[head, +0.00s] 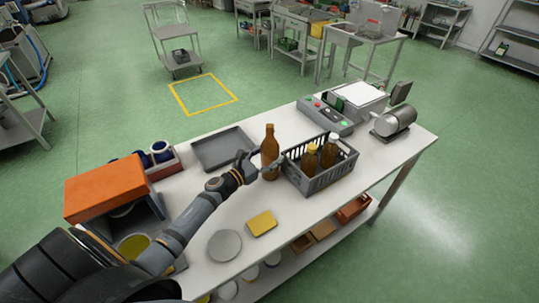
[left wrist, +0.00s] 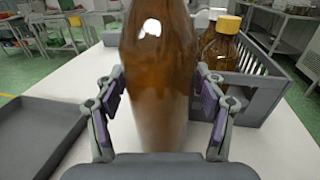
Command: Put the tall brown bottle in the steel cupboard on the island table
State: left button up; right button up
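The tall brown bottle (head: 270,150) stands upright on the white island table (head: 300,225), just left of a grey crate. It fills the middle of the left wrist view (left wrist: 160,75), its top cut off. My left gripper (head: 258,170) is at the bottle. In the left wrist view its fingers (left wrist: 158,98) stand on both sides of the bottle, with narrow gaps, and do not appear closed on it. A grey box with an orange top (head: 105,188), possibly the steel cupboard, stands at the table's left end; my arm partly hides its front. My right gripper is not in view.
A grey tray (head: 223,150) lies behind the gripper. A yellow block (head: 262,223) and a round grey plate (head: 224,245) lie in front. A control panel (head: 325,115) and scale are at the back right.

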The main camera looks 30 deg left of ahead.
pick_arm(q)
jog(key=shift+o, duration=0.6)
